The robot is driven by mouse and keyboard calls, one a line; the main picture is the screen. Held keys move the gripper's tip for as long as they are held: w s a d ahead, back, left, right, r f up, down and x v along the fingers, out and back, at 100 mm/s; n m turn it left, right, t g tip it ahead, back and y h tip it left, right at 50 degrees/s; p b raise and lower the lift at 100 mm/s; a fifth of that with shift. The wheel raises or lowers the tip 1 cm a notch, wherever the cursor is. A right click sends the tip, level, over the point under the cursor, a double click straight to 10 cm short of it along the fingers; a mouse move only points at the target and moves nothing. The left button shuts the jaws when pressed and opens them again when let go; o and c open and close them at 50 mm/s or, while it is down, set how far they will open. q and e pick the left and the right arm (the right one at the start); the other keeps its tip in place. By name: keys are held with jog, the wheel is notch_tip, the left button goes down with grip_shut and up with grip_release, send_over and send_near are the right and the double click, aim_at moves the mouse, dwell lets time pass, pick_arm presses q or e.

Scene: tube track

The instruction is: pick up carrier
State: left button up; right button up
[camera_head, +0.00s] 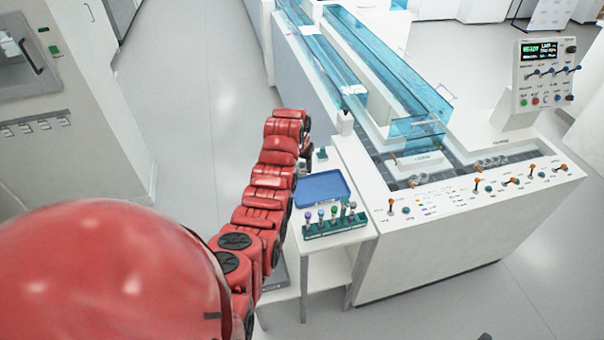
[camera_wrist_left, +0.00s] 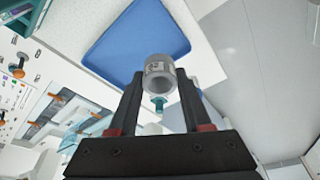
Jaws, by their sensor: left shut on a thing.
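My left gripper (camera_head: 307,160) is over the far left edge of the small white side table, at the end of the red arm. In the left wrist view its two dark fingers (camera_wrist_left: 159,84) are closed around a grey, hollow, cylindrical carrier (camera_wrist_left: 159,68) with a small printed label. The carrier's open end faces the camera. In the head view the arm and gripper hide the carrier. I cannot tell how far it is above the table. My right gripper is in neither view.
A blue tray (camera_head: 322,188) lies on the side table (camera_head: 368,233). In front of it a green rack (camera_head: 337,228) holds several coloured-top tubes. A white bottle (camera_head: 345,124) stands behind. The large white track machine (camera_head: 440,240) with levers is on the right.

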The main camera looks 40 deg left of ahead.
aim_at(303, 163)
pick_arm(q)
jog(key=shift+r, duration=2.45)
